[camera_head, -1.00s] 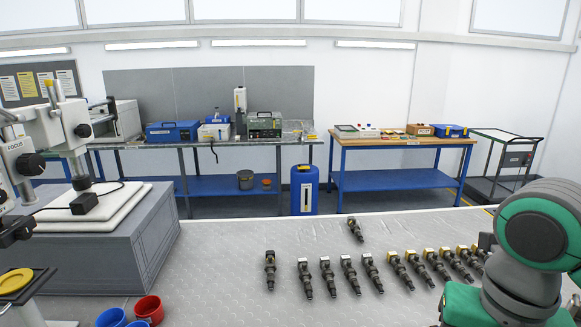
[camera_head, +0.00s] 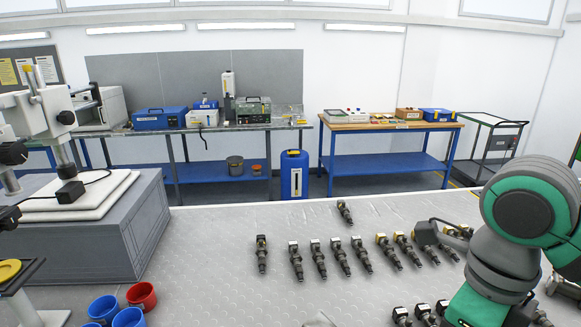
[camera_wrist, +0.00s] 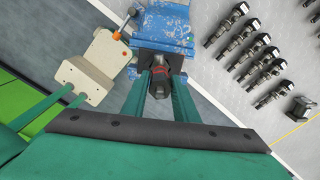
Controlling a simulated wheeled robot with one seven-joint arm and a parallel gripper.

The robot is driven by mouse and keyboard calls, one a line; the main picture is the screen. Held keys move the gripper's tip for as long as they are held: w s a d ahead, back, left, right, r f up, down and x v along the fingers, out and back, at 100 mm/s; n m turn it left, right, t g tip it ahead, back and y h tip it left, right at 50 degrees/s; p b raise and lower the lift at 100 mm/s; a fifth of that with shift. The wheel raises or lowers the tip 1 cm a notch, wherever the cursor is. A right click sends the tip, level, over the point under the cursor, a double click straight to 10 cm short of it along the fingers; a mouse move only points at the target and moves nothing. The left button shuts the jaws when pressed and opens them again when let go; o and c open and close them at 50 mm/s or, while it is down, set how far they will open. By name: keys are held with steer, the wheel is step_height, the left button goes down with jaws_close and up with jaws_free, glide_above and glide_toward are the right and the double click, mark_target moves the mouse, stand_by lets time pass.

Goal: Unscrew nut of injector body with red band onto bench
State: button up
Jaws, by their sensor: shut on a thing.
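In the wrist view, the two green fingers of my gripper (camera_wrist: 162,88) are closed around a dark injector part. A red band shows on this injector body (camera_wrist: 158,71) between the fingertips. The injector stands at a blue, worn vise (camera_wrist: 162,22); how deep it sits in the jaws is hidden. The nut cannot be told apart from the body here. In the head view my gripper and the vise are out of frame; only my arm shows at the right. The bench (camera_head: 210,270) has a grey patterned top.
Dark injectors lie in rows on the bench, some with yellowish ends (camera_head: 388,250); several also show in the wrist view (camera_wrist: 262,70). A beige block (camera_wrist: 103,62) stands beside the vise. Red (camera_head: 141,295) and blue (camera_head: 104,307) cups are at the lower left. The bench's left-middle is clear.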

steer(key=shift+n, duration=0.8)
steer(key=o, duration=1.2)
steer(key=shift+c, duration=0.2)
